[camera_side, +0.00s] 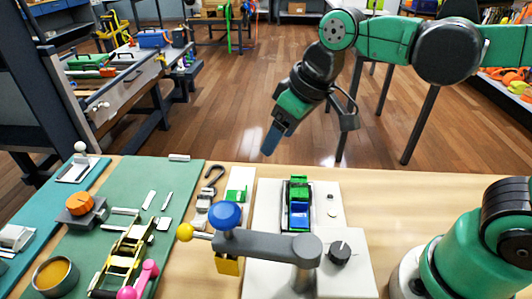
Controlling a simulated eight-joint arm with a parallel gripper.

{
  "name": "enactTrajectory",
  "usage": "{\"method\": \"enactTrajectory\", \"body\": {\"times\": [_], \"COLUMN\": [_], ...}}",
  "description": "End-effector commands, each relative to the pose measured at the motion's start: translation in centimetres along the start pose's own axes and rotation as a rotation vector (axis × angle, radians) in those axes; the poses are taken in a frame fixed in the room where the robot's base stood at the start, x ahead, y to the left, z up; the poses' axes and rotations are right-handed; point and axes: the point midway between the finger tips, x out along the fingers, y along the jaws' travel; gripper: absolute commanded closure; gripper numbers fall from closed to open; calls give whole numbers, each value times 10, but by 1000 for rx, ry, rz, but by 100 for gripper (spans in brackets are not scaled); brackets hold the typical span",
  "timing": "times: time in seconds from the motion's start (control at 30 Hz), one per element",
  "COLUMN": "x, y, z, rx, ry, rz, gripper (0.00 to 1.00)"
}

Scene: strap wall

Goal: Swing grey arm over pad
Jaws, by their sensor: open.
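The grey arm (262,243) is a bar that runs left from a round grey post on a white base (345,275). A blue knob (226,214) tops its left end, a yellow ball (185,231) sticks out at the left, and a yellow block (228,265) shows under that end. I cannot tell for sure which thing is the pad; a green and blue piece (298,207) sits on a white plate behind the arm. My gripper (270,142) is open and empty, high beyond the table's far edge, apart from the grey arm. One finger is largely hidden.
A black knob (340,252) stands on the white base right of the post. A green mat (180,190) at the left bears a gold strap device (125,255), a pink handle and small parts. Grey hooks (208,190) lie behind the arm. The wooden table (390,205) is clear at right.

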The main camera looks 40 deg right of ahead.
Motion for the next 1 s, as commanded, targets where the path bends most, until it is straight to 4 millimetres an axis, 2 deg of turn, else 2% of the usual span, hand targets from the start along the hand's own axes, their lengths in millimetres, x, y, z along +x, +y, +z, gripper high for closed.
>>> {"method": "enactTrajectory", "body": {"times": [0.03, 0.2, 0.3, 0.43, 0.6, 1.0], "x": [2, 14, 22, 31, 37, 77], "y": [-18, -79, -112, -142, -158, -164], "z": [-14, -39, -45, -46, -44, -22], "rx": [-69, -291, -404, -510, -566, -567], "ry": [-53, -234, -325, -408, -452, -453], "rz": [-39, -157, -212, -261, -284, -285], "gripper": [36, 36, 36, 36, 36, 36]}}
